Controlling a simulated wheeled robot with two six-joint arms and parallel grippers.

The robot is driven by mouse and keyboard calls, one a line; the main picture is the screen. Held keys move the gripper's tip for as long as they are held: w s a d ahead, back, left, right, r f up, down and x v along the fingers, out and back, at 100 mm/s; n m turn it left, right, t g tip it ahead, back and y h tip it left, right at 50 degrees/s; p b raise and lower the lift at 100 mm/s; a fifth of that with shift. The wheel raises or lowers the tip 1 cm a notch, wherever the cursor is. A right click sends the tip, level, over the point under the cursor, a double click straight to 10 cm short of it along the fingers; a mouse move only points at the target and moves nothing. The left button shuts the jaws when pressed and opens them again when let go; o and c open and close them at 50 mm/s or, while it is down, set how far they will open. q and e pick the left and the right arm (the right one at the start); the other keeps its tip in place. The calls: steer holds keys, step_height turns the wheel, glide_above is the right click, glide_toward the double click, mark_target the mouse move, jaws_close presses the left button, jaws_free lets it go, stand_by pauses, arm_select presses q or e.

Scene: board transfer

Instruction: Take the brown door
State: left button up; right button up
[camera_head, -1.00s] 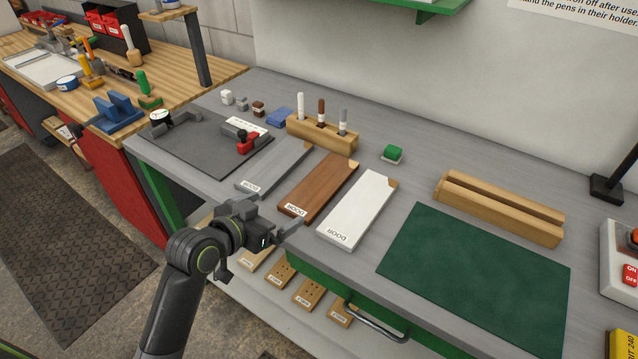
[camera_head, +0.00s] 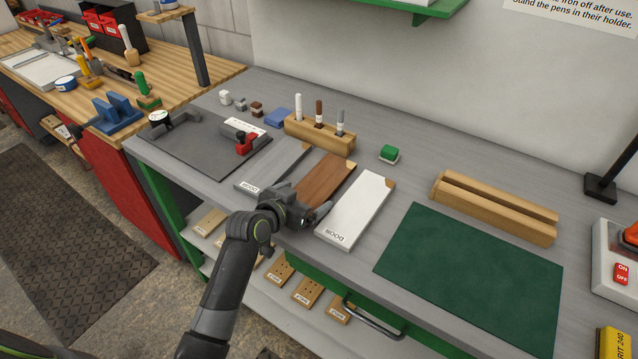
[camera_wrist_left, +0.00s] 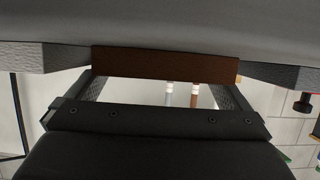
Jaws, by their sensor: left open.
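The brown door (camera_head: 328,174) lies flat on the grey bench between a grey door (camera_head: 284,163) and a white door (camera_head: 356,208). My left gripper (camera_head: 308,198) is at its near end and hides that end and its label in the head view. In the left wrist view, the brown door's end (camera_wrist_left: 165,64) lies between the two open fingers, one on each side. I cannot tell whether either finger touches it. My right gripper is not in view.
A green mat (camera_head: 470,275) lies bare to the right. A wooden slotted stand (camera_head: 495,212) is behind it. A pen holder (camera_head: 320,138) with three pens stands behind the doors. A dark mat with a clamp (camera_head: 185,150) is at left. A drawer handle (camera_head: 375,320) juts below the bench edge.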

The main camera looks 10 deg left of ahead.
arm_select(q)
steer(key=shift+x, duration=0.9)
steer(key=shift+r, duration=0.1)
steer(key=c, duration=1.1)
